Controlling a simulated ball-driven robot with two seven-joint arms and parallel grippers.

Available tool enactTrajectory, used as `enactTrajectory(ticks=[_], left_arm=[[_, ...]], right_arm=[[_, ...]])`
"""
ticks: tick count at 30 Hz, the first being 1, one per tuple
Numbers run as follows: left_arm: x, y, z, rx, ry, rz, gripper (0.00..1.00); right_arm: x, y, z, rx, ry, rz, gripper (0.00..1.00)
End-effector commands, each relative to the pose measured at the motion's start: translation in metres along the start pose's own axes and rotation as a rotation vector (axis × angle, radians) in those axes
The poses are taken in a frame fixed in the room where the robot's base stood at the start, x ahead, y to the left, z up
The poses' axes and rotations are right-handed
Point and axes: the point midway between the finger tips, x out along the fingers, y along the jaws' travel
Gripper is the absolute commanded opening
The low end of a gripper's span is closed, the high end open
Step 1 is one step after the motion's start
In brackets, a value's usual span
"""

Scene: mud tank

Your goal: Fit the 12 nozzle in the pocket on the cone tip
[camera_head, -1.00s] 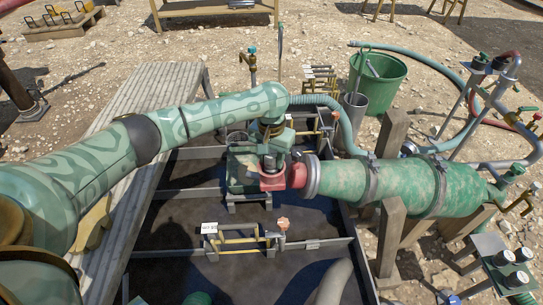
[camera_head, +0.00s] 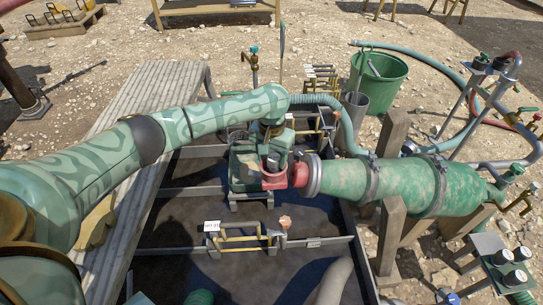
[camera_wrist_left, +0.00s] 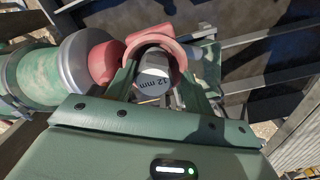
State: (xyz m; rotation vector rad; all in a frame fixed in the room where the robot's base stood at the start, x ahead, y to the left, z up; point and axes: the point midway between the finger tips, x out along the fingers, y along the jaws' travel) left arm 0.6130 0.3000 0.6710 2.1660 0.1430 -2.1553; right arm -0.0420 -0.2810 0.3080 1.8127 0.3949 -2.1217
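The 12 nozzle (camera_wrist_left: 152,82) is a grey cylinder whose end face reads "12 mm" in the left wrist view. The red pocket (camera_wrist_left: 176,50) curves around its far side and joins the red cone tip (camera_wrist_left: 104,62). In the head view the pocket (camera_head: 274,182) is a red cup at the left end of the green cone (camera_head: 400,185). My left gripper (camera_head: 272,160) is at the pocket, with its fingers on both sides of the nozzle, shut on it. I cannot tell how deep the nozzle sits in the pocket. My right gripper is out of view.
Wooden posts (camera_head: 391,235) hold up the cone. A small rack with a white label (camera_head: 211,226) and a brass valve stands in front. A wooden plank (camera_head: 115,225) runs along the left tank side. A green bucket (camera_head: 378,82) and hoses lie behind.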

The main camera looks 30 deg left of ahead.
Motion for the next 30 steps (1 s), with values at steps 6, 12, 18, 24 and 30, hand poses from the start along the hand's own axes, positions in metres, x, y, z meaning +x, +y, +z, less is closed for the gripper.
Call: enactTrajectory(ticks=[6, 12, 18, 24, 30], left_arm=[[0.005, 0.008, 0.004, 0.008, -0.011, 0.014, 0.62], [0.006, 0.009, 0.005, 0.010, -0.013, 0.015, 0.62], [-0.036, 0.008, 0.004, 0.008, 0.000, 0.016, 0.62], [-0.100, 0.004, 0.002, 0.003, 0.007, 0.011, 0.62], [-0.144, 0.001, 0.002, 0.001, 0.006, 0.006, 0.62]], right_arm=[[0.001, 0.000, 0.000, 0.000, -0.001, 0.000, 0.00], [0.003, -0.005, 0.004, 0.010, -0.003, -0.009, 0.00], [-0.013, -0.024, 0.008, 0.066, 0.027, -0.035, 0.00], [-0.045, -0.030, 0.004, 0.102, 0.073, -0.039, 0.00], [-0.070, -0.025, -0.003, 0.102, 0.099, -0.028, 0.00]])
